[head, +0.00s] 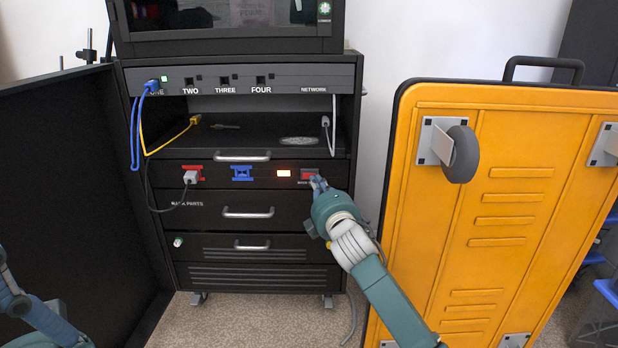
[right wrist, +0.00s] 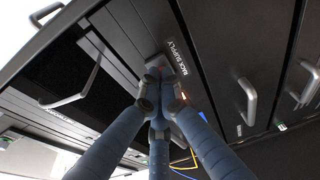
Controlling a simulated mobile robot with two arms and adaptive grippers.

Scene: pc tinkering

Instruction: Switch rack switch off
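The black rack (head: 190,218) has drawer handles (head: 248,213) and a network panel (head: 290,78) with blue and yellow cables above. A black door panel (head: 75,200) stands at left. A large orange wheeled case (head: 500,220) stands close to my right arm.

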